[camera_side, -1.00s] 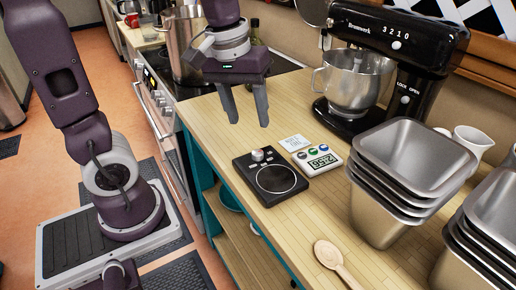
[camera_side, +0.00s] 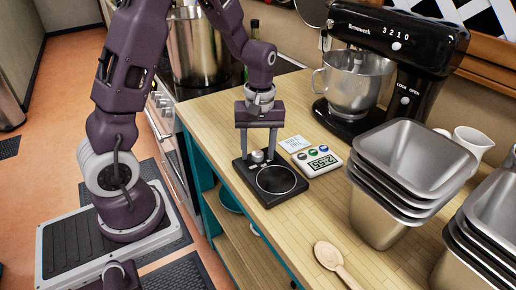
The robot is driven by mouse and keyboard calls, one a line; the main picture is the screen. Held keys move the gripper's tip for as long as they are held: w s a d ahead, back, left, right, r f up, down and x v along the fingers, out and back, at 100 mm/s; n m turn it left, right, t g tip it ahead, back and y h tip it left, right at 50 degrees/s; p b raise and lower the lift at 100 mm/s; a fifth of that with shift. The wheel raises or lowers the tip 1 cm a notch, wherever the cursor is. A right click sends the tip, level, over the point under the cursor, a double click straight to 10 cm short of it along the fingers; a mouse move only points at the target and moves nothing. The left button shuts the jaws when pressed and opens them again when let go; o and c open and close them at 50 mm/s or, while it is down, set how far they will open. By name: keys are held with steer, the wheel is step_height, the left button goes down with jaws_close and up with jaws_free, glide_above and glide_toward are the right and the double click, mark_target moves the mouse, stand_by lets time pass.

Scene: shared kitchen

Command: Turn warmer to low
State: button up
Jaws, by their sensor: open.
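The warmer (camera_side: 276,181) is a flat black square plate with a round ring on top, lying on the wooden counter. Its silver knob (camera_side: 257,156) stands at the far left part of its top. My gripper (camera_side: 258,155) points down over the warmer with its two fingers apart, one to the left of the knob and one to the right. The fingertips are down near the warmer's top. I cannot tell whether either finger touches the knob. The knob's setting is too small to read.
A white timer (camera_side: 317,161) and a small paper card (camera_side: 294,144) lie close to the right of the warmer. A black stand mixer (camera_side: 400,60) and stacked metal pans (camera_side: 385,205) stand further right. A wooden spoon (camera_side: 330,256) lies in front. A pot (camera_side: 196,45) is behind.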

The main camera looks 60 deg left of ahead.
jaws_close()
steer(key=shift+m, duration=0.4)
steer(key=m, duration=0.3)
steer(key=shift+m, duration=2.6)
jaws_free()
